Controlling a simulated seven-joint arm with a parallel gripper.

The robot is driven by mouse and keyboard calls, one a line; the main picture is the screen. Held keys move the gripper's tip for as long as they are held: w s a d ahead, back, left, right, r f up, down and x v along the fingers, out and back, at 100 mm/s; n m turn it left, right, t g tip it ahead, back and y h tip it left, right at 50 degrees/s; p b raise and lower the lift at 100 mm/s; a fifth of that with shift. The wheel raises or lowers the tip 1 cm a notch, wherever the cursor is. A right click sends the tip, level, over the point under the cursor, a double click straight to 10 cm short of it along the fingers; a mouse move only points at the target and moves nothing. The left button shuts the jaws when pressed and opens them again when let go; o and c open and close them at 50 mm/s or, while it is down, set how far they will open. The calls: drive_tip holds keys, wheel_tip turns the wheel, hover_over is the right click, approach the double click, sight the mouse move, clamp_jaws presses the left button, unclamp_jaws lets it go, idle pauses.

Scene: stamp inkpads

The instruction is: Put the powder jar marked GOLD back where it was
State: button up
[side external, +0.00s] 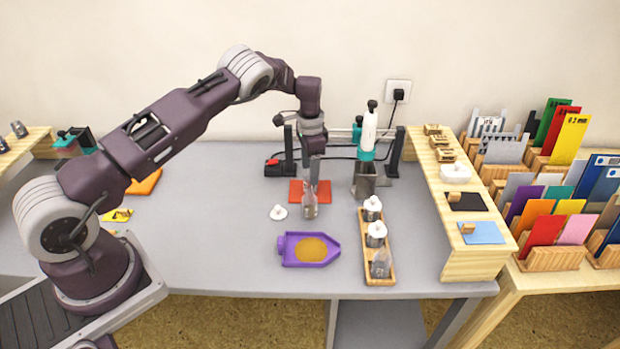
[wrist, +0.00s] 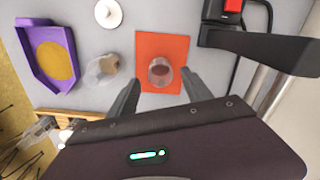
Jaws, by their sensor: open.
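My gripper (side external: 313,182) is open above the orange-red mat (side external: 296,190). In the wrist view its fingertips (wrist: 161,76) lie either side of a clear glass jar (wrist: 160,72) on the mat (wrist: 178,45). That jar is mostly hidden in the side view, and I cannot tell whether the fingers touch it. Another clear, lidless jar (side external: 310,206) stands just in front of the mat; it also shows in the wrist view (wrist: 102,68). A wooden rack (side external: 366,270) holds two white-lidded jars (side external: 375,221) and a clear one (side external: 381,264). No GOLD mark is readable.
A purple tray (side external: 290,256) with gold powder (side external: 311,249) lies in front. A loose white lid (side external: 278,212) lies left of the jar. A wooden shelf (side external: 470,262) borders the right.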

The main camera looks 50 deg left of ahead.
drive_tip(key=s+d+r+n+t, duration=0.1)
drive_tip(key=s+d+r, duration=0.15)
drive_tip(key=r, duration=0.95)
drive_tip(key=s+d+r+n+t, duration=0.1)
drive_tip(key=s+d+r+n, duration=0.15)
drive_tip(key=r, duration=0.95)
drive_tip(key=s+d+r+t+h, duration=0.1)
drive_tip(key=s+d+r, duration=0.4)
drive_tip(key=s+r, duration=0.6)
drive_tip(key=s+d+f+n+t, duration=0.1)
drive_tip(key=s+d, duration=0.1)
drive_tip(key=s, duration=0.9)
drive_tip(key=s+d+f+n+t+y, duration=0.1)
drive_tip(key=s+d+f, duration=0.1)
drive_tip(key=s, duration=1)
drive_tip(key=shift+s+d+f+t, duration=0.2)
drive_tip(key=shift+d+t, duration=0.05)
drive_tip(key=shift+t, duration=0.05)
